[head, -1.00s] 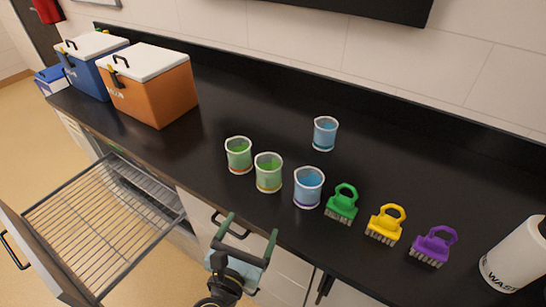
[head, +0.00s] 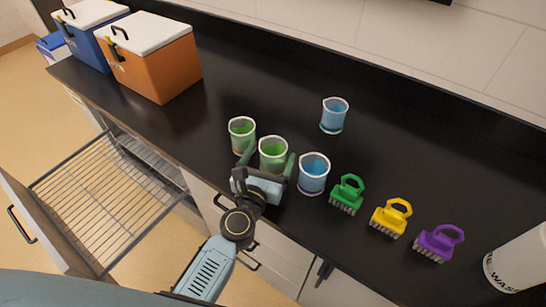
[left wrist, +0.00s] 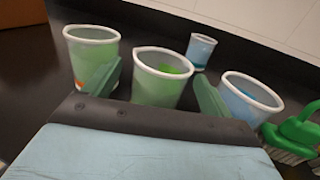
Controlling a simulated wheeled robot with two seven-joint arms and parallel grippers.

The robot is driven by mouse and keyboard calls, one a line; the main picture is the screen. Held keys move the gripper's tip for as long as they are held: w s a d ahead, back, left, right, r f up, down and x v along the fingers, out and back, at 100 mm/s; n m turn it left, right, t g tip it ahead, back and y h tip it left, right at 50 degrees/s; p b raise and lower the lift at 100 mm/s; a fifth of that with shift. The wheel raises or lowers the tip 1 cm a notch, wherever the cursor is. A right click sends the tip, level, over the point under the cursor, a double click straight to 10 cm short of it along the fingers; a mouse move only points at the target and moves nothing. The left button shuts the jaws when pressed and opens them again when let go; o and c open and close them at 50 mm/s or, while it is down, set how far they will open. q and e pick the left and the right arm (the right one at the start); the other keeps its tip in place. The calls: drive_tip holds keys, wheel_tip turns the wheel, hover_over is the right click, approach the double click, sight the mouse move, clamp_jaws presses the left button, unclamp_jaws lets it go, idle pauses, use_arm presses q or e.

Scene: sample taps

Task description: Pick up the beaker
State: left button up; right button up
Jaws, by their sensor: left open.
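Several beakers stand upright on the black counter. One beaker with green liquid (head: 273,151) stands between the fingertips of my left gripper (head: 268,162). The gripper is open, with a finger to each side of this beaker; it also shows in the left wrist view (left wrist: 161,80), straight ahead between the fingers. I cannot tell whether the fingers touch it. Another green beaker (head: 241,133) stands to its left, and a blue beaker (head: 313,175) to its right, close to the right finger. A second blue beaker (head: 334,115) stands farther back. My right gripper is not in view.
Green (head: 347,194), yellow (head: 391,217) and purple (head: 438,243) brushes stand right of the beakers. A white container (head: 518,262) is at the far right. Orange (head: 150,60) and blue (head: 84,37) coolers stand at left. A pulled-out wire rack (head: 95,200) is below the counter.

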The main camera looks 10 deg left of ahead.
sight(277, 142)
use_arm(q)
drive_tip(key=w, duration=0.3)
drive_tip(key=shift+w+d, duration=0.3)
drive_tip(key=shift+w, duration=0.4)
drive_tip(key=c, duration=1)
drive_tip(key=shift+c, duration=0.2)
